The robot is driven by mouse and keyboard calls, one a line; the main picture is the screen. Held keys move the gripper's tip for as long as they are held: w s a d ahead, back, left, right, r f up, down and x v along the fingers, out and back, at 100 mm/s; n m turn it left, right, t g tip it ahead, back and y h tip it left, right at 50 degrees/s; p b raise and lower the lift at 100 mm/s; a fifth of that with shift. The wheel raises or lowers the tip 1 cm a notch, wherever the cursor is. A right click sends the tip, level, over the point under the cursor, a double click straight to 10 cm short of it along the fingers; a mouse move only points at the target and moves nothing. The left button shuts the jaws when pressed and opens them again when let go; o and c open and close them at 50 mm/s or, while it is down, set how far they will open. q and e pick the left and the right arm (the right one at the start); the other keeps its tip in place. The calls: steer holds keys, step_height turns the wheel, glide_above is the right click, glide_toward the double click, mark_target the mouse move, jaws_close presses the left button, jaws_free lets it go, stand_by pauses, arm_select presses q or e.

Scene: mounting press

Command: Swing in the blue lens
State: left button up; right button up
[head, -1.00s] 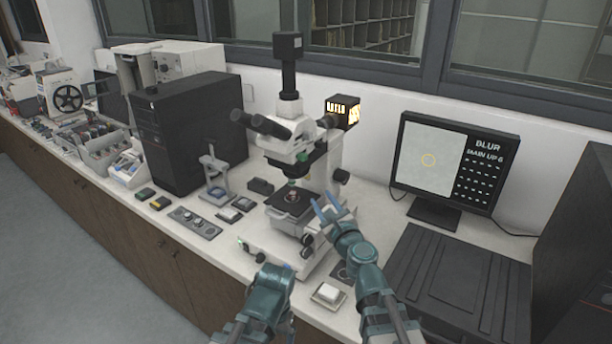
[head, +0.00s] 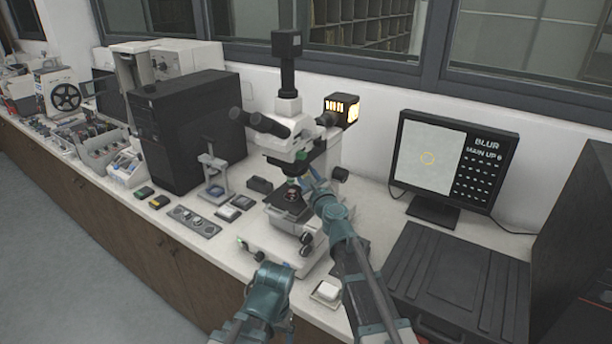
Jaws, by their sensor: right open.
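The white microscope (head: 294,137) stands on the bench, with its black stage (head: 288,209) low in the middle. Below its head sits the lens turret, where a green-marked lens (head: 294,181) points down at the stage. I cannot make out a blue lens apart from my blue fingers. My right gripper (head: 312,178) is open, its fingers at the right side of the turret, just above the stage. Whether they touch a lens I cannot tell. My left gripper (head: 268,268) is low in front of the microscope base, its fingers not clearly visible.
A monitor (head: 453,160) at the right reads "BLUR" and "MAIN UP 6" beside a pale picture with a yellow ring. A black computer tower (head: 188,125) stands left of the microscope. A small white-topped box (head: 326,291) lies in front. A dark case (head: 455,275) fills the right.

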steer(key=shift+c, duration=0.2)
jaws_close()
steer(key=shift+w+d+r+n+g+y+p, duration=0.15)
steer(key=shift+n+g+y+p, duration=0.2)
steer(key=shift+n+y, duration=0.2)
steer(key=shift+w+d+r+n+g+y+p, duration=0.1)
steer(key=shift+w+n+g+y+p, duration=0.05)
steer(key=shift+n+g+y+p, duration=0.3)
steer(key=n+g+y+p, duration=0.1)
steer(key=w+n+g+y+p, duration=0.1)
steer(key=n+g+y, duration=0.1)
steer(key=shift+w+d+r+n+y, duration=0.1)
steer(key=shift+d+r+n+y, duration=0.05)
steer(key=shift+n+y, duration=0.15)
steer(key=n+g+y+p, duration=0.1)
steer(key=g, duration=0.1)
steer(key=n+g+y+p, duration=0.1)
steer(key=n, duration=0.1)
steer(key=shift+w+r+g, duration=0.1)
steer(key=shift+w+g, duration=0.3)
steer(key=shift+w+n+g+y+p, duration=0.15)
steer(key=shift+n+g+y+p, duration=0.3)
steer(key=shift+n+g, duration=0.55)
steer(key=shift+a+g, duration=0.2)
steer(key=shift+g, duration=0.2)
